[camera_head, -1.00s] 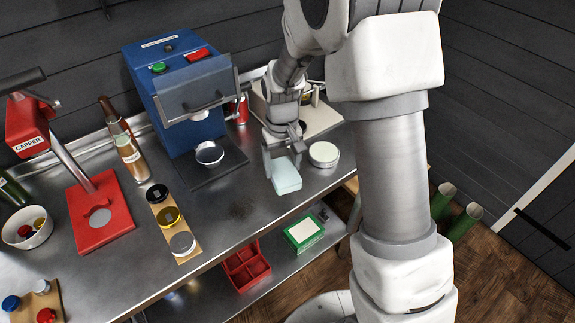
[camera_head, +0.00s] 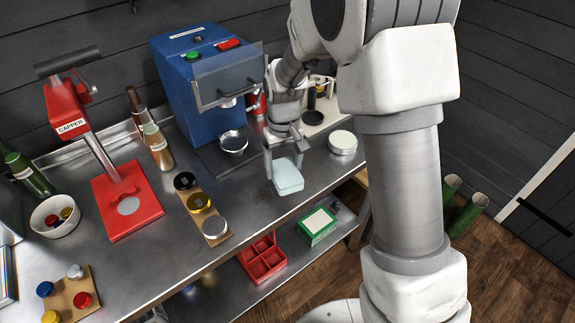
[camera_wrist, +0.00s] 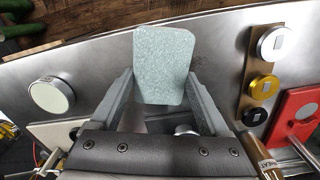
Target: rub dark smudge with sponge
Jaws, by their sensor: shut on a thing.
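The sponge (camera_head: 288,176) is a pale teal block, held between the two fingers of my gripper (camera_head: 285,163) over the steel bench. The wrist view also shows the sponge (camera_wrist: 164,62) between my fingers, jutting out past their tips. The dark smudge (camera_head: 264,193) is a faint patch on the steel just left of the sponge in the head view. The sponge may hide part of it. I cannot tell whether the sponge touches the bench.
A round white-topped tin (camera_head: 343,142) stands right of my gripper. The blue machine (camera_head: 205,95) with a small dish (camera_head: 233,143) is behind. A wooden strip (camera_head: 219,238) with several round lids lies to the left, beside the red capper (camera_head: 128,205). The bench front edge is close.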

